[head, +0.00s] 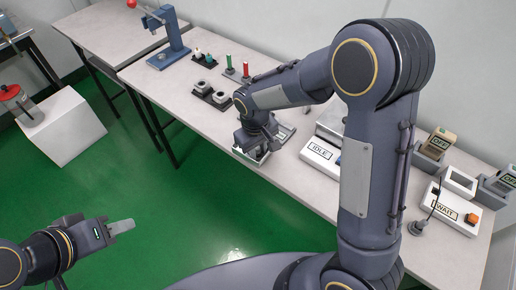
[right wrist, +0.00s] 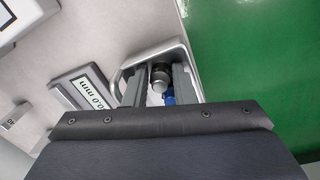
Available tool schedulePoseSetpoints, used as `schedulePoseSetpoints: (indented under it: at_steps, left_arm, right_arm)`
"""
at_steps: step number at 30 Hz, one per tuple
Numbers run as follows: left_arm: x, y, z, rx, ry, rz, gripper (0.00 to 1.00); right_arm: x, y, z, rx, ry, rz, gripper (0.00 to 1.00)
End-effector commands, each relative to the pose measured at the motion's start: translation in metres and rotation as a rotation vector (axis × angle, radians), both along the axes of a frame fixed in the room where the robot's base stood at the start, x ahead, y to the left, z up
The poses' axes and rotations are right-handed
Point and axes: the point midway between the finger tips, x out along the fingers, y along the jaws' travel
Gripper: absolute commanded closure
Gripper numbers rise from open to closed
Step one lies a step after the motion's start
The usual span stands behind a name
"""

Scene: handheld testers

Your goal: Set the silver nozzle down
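The silver nozzle (right wrist: 158,82), a small round piece with a dark collar, shows between the fingers of my right gripper (right wrist: 160,78) in the right wrist view. The fingers appear to close on its sides. It is over a grey tray with a pale metal rim (right wrist: 184,48); whether it touches the tray is hidden. A blue part (right wrist: 168,97) shows beside it. In the head view my right gripper (head: 256,152) is low at the table's front edge, and the nozzle is hidden there. My left gripper (head: 122,227) is empty over the floor, seen nearly edge-on.
A device reading 0.0 mm (right wrist: 82,92) stands close beside the tray. A box marked IDLE (head: 320,155) and one marked WAIT (head: 447,210) stand to the right on the table (head: 190,115). Dark holders (head: 211,95) stand behind. The table's front edge is close.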

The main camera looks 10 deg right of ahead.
Motion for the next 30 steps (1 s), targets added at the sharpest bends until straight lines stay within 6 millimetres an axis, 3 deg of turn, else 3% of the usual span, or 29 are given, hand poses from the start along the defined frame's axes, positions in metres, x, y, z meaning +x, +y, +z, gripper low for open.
schedulePoseSetpoints:
  at_steps: [5,11,21,30]
  left_arm:
    - [0.0,0.0,0.001,0.0,0.0,0.0,0.64]
    - [0.0,0.0,0.012,0.0,0.0,0.0,0.64]
    - [0.0,0.0,0.018,0.0,0.0,0.0,0.64]
    - [0.0,0.0,0.021,0.0,0.0,0.0,0.64]
  right_arm:
    - [0.0,0.0,0.001,0.0,0.0,0.001,0.74]
    - [0.001,0.001,0.021,0.001,-0.004,0.001,0.74]
    - [-0.001,0.006,0.095,0.003,-0.005,0.001,0.74]
    - [-0.002,0.007,0.13,0.001,-0.002,0.001,0.74]
